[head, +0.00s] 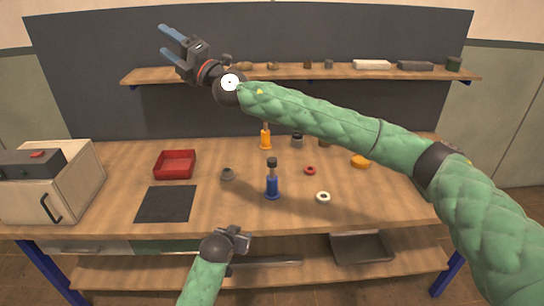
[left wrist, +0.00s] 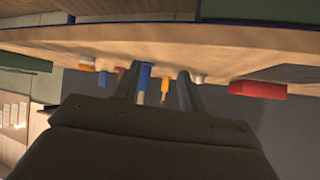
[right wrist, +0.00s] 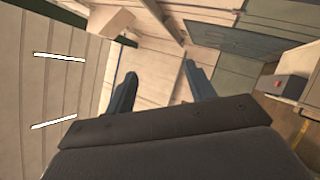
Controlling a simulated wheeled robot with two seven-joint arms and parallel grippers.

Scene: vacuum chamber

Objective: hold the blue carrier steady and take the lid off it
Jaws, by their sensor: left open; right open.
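The blue carrier (head: 272,187) stands upright on the middle of the workbench, with a dark lid (head: 272,162) on top. My left gripper (head: 246,238) is low at the bench's front edge, in front and a little left of the carrier, apart from it. In the left wrist view its fingers are spread and empty, and a blue body that looks like the carrier (left wrist: 145,75) shows upside down between them, farther off. My right gripper (head: 165,42) is raised high at the upper left, before the dark back panel, far from the carrier. Its fingers are open and empty in the right wrist view (right wrist: 160,85).
An orange carrier-like thing (head: 265,138) stands behind. A red tray (head: 175,165), black mat (head: 165,204) and grey round part (head: 227,174) lie left. A red ring (head: 310,170), white ring (head: 323,197) and orange puck (head: 360,162) lie right. A shelf (head: 290,73) runs behind.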

